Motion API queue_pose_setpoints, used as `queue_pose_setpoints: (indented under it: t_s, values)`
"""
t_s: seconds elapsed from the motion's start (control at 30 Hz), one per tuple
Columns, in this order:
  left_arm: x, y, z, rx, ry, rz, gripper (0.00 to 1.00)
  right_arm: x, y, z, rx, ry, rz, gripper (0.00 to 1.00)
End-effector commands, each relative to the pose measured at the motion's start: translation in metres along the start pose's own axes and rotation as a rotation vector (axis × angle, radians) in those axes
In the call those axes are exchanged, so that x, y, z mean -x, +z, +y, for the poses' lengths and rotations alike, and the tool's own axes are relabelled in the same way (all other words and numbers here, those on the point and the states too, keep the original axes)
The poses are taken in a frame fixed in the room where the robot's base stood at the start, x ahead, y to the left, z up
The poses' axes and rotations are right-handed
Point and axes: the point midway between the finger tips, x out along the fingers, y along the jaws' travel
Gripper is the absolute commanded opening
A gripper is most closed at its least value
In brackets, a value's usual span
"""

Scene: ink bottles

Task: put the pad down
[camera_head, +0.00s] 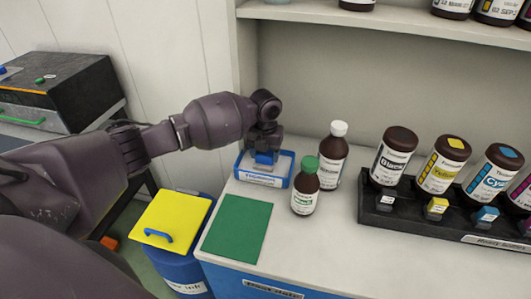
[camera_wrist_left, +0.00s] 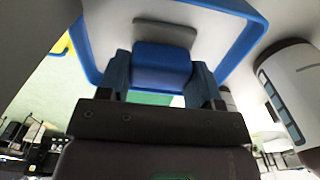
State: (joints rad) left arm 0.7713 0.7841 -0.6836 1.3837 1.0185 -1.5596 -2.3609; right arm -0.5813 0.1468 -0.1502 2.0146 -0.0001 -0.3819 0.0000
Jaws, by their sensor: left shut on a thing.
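My left gripper (camera_head: 265,143) points down over the blue-rimmed tray (camera_head: 243,176) near the table's left end. It is shut on a blue block, which I take to be the pad (camera_head: 265,158). In the left wrist view the pad (camera_wrist_left: 162,62) sits between the two fingers, with a grey strip behind it. The tray's blue rim (camera_wrist_left: 257,22) and white inside surround it there. I cannot tell whether the pad touches the tray floor. My right gripper is not in view.
A green-capped bottle (camera_head: 305,187) and a white-capped bottle (camera_head: 331,155) stand right of the tray. A black rack (camera_head: 375,216) holds several ink bottles farther right. A green mat (camera_head: 237,228) lies in front. A yellow lid (camera_head: 172,220) tops a blue bin (camera_head: 189,272).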

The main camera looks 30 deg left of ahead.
Motion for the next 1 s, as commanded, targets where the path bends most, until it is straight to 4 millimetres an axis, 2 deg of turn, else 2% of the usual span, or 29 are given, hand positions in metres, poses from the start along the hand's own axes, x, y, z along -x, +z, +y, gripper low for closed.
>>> queue_pose_setpoints:
  t_s: [0.3, 0.33, 0.47, 0.77, 0.87, 1.0]
  values:
    - [-0.002, 0.0, 0.0, 0.0, 0.0, -0.001, 0.33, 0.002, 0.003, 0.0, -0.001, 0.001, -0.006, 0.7]
    - [-0.001, 0.0, 0.0, 0.0, 0.0, -0.001, 0.64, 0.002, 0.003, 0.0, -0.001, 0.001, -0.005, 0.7]
    - [-0.001, 0.0, 0.0, 0.0, 0.0, -0.001, 0.83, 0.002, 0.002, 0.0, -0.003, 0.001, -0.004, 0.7]
    - [0.0, 0.0, 0.0, 0.0, 0.0, -0.001, 0.84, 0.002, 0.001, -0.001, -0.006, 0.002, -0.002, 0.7]
    - [0.007, 0.001, 0.0, 0.0, 0.0, -0.003, 0.84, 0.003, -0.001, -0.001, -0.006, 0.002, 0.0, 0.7]
    - [0.027, 0.001, 0.0, 0.0, -0.001, -0.006, 0.84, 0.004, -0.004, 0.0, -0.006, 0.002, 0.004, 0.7]
